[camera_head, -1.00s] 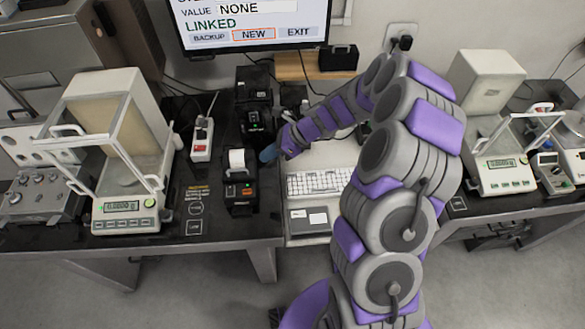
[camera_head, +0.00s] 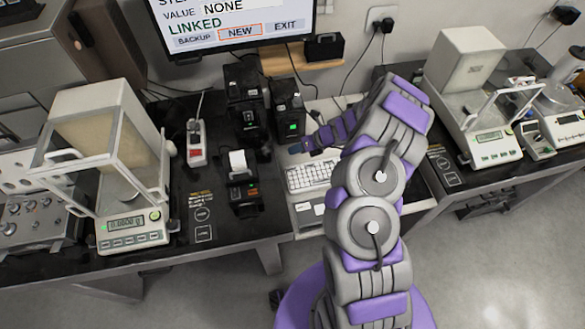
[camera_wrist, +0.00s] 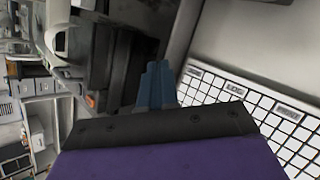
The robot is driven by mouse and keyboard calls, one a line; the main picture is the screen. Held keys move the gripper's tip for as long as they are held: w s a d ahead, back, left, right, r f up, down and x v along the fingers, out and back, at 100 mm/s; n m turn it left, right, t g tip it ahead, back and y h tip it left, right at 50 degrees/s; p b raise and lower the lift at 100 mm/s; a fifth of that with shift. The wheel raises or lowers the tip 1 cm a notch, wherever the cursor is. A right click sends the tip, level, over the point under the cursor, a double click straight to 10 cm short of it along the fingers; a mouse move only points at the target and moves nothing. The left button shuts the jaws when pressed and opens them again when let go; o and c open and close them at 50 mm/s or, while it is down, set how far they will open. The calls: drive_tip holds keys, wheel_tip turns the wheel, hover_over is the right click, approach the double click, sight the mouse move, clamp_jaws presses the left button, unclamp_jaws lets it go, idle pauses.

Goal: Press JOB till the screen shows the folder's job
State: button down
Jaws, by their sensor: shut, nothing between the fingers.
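The screen (camera_head: 235,20) reads VALUE NONE and LINKED, with BACKUP, NEW and EXIT below; NEW is framed in orange. Its upper lines are cut off. The white keyboard (camera_head: 308,176) lies on the light middle worktop; in the wrist view the keyboard (camera_wrist: 255,110) has several labelled keys, the middle one looking like LOG. I cannot make out JOB. My gripper (camera_head: 296,148) is shut and empty, beyond the keyboard's far left corner. In the wrist view its blue fingers (camera_wrist: 157,85) are beside the keys. A dark flat item with white labels (camera_head: 308,213), perhaps the folder, lies before the keyboard.
A label printer (camera_head: 240,180) stands left of the keyboard, with black boxes (camera_head: 245,95) behind it. A balance (camera_head: 110,165) stands on the left table, another (camera_head: 480,110) on the right table. My arm covers the worktop's right part.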

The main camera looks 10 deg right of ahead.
drive_tip(key=b, duration=0.7)
hover_over(293, 169)
wheel_tip(293, 169, down, 8)
drive_tip(key=shift+d+r, duration=0.1)
drive_tip(key=shift+d, duration=0.05)
drive_tip(key=shift+a+f, duration=0.3)
drive_tip(key=shift+f, duration=0.2)
drive_tip(key=shift+d, duration=0.3)
drive_tip(key=shift+a, duration=0.15)
drive_tip(key=shift+f, duration=0.1)
idle(0.8)
drive_tip(key=shift+f, duration=0.25)
